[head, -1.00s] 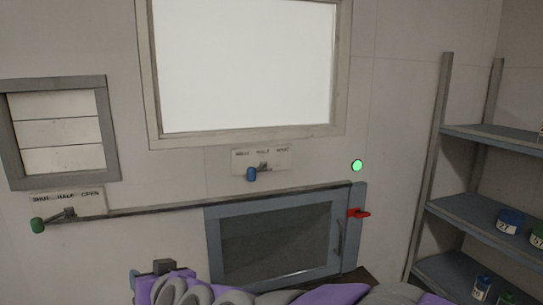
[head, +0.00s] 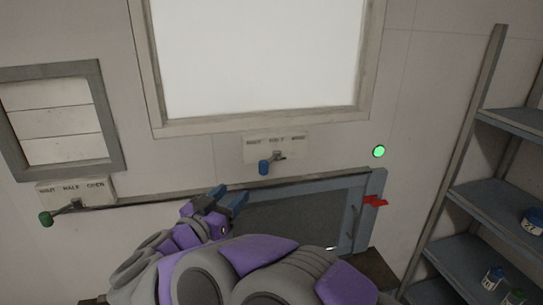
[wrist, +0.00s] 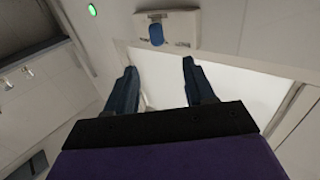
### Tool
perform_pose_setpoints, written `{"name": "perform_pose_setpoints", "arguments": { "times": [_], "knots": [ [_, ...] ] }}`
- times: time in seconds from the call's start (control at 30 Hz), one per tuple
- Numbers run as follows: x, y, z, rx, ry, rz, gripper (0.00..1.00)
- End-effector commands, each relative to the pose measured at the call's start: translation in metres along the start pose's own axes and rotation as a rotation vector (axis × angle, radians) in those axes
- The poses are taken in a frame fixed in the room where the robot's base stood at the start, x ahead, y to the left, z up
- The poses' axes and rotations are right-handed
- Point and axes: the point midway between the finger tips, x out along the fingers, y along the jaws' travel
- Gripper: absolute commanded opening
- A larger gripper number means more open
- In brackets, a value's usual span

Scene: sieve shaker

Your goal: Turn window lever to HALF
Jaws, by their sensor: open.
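The window lever (head: 264,167) has a blue knob and sits on a small white label plate (head: 276,147) below the bright window (head: 255,60). Its knob hangs low, left of the pivot, under the left part of the plate; the lettering is too blurred to read surely. My gripper (head: 230,199) is open and empty, below and left of the knob in the head view. In the wrist view, the blue knob (wrist: 156,35) shows beyond my open fingers (wrist: 158,70), between their lines and apart from them.
A second lever with a green knob (head: 45,219) is at the left under a slatted vent (head: 62,120). A blue-framed glass door (head: 300,222) with a red handle (head: 375,201) is below. A green light (head: 379,151) and shelves (head: 500,200) are to the right.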

Motion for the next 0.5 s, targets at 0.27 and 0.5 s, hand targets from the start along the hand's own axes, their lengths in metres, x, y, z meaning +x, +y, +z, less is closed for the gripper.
{"name": "perform_pose_setpoints", "arguments": {
  "times": [0.27,0.5],
  "knots": [
    [0.043,0.006,0.0,0.006,-0.002,0.007,0.54],
    [0.089,0.003,0.001,0.004,-0.002,0.004,0.54]
  ]
}}
